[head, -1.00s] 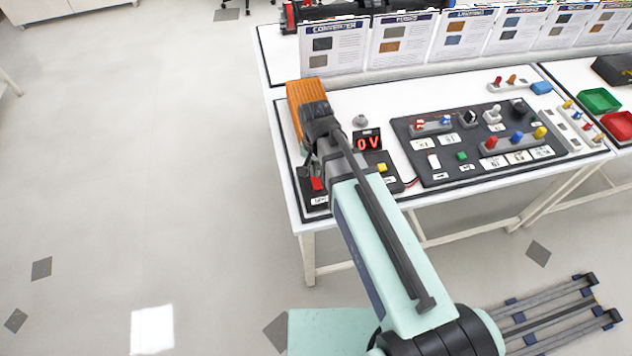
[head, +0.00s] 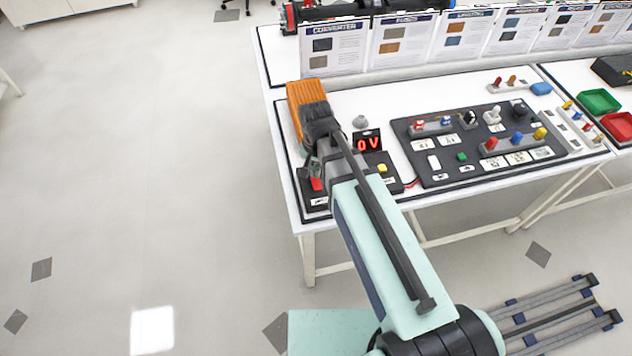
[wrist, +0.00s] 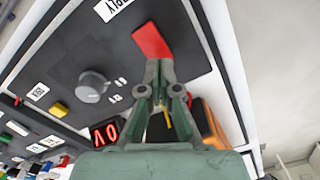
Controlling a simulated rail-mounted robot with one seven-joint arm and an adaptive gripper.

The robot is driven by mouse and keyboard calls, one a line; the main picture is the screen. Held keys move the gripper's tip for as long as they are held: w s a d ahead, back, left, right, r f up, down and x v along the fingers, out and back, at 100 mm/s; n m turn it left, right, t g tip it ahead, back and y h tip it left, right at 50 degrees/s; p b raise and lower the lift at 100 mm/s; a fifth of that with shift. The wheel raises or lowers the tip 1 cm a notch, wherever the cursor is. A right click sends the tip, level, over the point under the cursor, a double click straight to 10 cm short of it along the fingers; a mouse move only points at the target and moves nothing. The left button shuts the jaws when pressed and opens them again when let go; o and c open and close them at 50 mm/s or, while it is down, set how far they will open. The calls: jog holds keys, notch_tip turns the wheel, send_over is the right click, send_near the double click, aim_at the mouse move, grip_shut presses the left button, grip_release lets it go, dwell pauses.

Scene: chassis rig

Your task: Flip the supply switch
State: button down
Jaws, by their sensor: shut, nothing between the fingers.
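The red supply switch (wrist: 152,42) is a flat red lever on the dark panel, with a white label ending in "PLY" (wrist: 112,8) beside it in the wrist view. In the head view the red switch (head: 316,184) shows at the panel's left end. My gripper (wrist: 160,68) is shut and empty, its fingertips right at the near end of the red lever. I cannot tell whether they touch it. In the head view my wrist partly covers the panel around the switch. The display (head: 368,142) reads 0 V.
A grey knob (wrist: 92,85) and a yellow button (wrist: 58,108) stand on the same panel. An orange box (head: 304,96) lies behind my wrist. A board with several plugs and switches (head: 430,178) is to the right. Open floor lies left of the table.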

jog(key=shift+f+b, duration=0.65)
jog(key=shift+f, duration=0.55)
dwell(0.9)
jog(key=shift+r, duration=0.15)
jog(key=shift+r+p, duration=2.6)
jog(key=shift+r, duration=0.8)
